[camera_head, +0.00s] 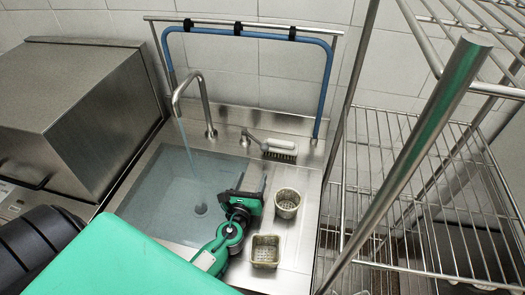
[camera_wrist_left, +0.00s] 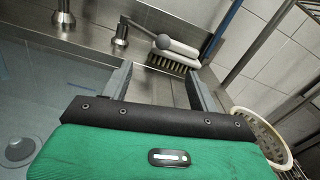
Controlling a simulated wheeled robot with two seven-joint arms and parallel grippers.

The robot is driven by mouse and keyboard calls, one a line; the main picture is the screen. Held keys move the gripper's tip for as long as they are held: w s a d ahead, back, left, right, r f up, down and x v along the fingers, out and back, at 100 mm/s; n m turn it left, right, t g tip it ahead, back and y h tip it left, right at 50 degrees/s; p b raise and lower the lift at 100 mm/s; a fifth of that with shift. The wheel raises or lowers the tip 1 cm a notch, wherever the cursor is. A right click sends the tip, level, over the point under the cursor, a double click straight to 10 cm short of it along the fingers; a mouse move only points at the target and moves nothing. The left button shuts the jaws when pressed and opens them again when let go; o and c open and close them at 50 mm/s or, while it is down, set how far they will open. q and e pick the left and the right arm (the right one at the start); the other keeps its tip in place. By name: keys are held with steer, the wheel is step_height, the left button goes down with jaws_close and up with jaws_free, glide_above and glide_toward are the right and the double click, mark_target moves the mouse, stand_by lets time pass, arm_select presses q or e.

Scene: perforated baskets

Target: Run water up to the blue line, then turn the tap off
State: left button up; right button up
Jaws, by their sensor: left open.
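The steel tap (camera_head: 190,92) arches over the sink basin (camera_head: 140,172), and a thin stream of water (camera_head: 188,145) falls from its spout. Water (camera_head: 180,195) covers the basin floor and the round drain shows through it. My right gripper is not in view.
A brush (camera_head: 281,148) lies beyond the gripper, behind the lever knob. Two perforated baskets, one round (camera_head: 287,204) and one square (camera_head: 265,251), stand on the right counter. A wire rack (camera_head: 400,190) stands right, a steel machine (camera_head: 75,110) left. A blue hose (camera_head: 262,34) hangs behind.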

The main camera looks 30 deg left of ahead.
mark_target(262, 150)
arm_select(q)
steer(key=shift+w+a+r, duration=0.1)
steer(key=shift+w+r, duration=0.15)
steer(key=shift+w, duration=0.2)
steer(key=p+x, duration=0.2)
steer(key=x, duration=1)
steer(key=shift+w+f, duration=0.15)
steer(key=shift+f, duration=0.05)
steer(key=shift+r, duration=0.1)
jaws_close()
